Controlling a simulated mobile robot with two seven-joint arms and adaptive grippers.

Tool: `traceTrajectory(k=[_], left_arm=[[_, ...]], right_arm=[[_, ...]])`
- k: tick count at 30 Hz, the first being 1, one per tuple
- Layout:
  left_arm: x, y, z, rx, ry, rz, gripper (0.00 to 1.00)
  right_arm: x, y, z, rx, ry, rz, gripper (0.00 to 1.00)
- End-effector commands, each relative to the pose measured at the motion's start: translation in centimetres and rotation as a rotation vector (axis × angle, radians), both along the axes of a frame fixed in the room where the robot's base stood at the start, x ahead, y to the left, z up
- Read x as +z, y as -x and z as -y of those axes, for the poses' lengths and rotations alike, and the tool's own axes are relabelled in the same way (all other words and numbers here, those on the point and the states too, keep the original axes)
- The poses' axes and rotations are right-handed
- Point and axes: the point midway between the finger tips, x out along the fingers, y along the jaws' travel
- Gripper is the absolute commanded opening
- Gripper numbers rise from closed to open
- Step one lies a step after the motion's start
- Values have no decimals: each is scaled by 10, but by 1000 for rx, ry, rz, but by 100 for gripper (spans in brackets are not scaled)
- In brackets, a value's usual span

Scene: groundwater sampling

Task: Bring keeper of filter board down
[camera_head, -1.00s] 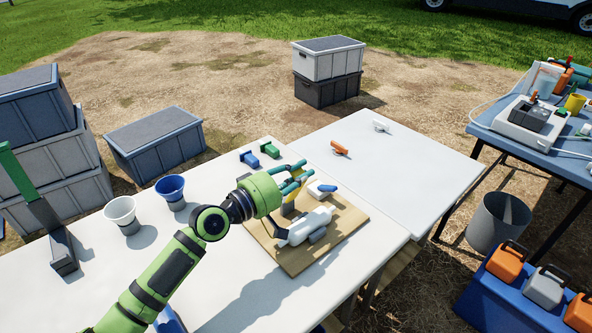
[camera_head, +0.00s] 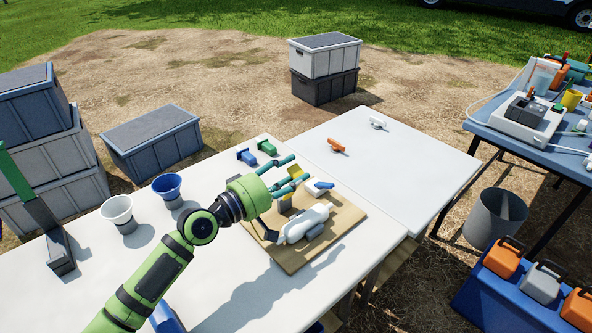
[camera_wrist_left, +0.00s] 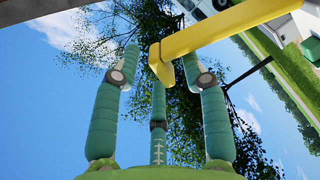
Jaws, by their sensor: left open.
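The filter board (camera_head: 338,233) is a tan wooden board on the white table, with a white cylindrical filter body (camera_head: 304,224) lying on it. A yellow keeper (camera_head: 298,172) stands raised above the board's far side, partly hidden by my fingers. In the left wrist view the keeper is a yellow bar (camera_wrist_left: 225,31) with a bent end, slanting across the top of the finger area. My left gripper (camera_head: 299,167) is open, its teal fingers spread close around the keeper. Whether a finger touches it I cannot tell. My right gripper is out of view.
A blue clip (camera_head: 246,157), a green clip (camera_head: 267,147) and an orange clip (camera_head: 337,146) lie beyond the board. A white cup (camera_head: 118,212) and a blue cup (camera_head: 168,188) stand left of my arm. The table's right part is mostly clear.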

Motion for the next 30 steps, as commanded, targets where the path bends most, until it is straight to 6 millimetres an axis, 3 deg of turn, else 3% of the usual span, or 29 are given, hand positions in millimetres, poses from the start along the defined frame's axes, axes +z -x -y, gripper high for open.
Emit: traceTrajectory(k=[6,13,26,30], left_arm=[[-2,35,-34,0,-7,-3,44],[-2,63,-62,0,-3,-3,44],[0,73,-71,-1,-2,1,44],[1,75,-72,6,10,5,0]], right_arm=[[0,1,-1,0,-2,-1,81],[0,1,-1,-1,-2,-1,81],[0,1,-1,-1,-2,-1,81],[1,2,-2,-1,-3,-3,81]])
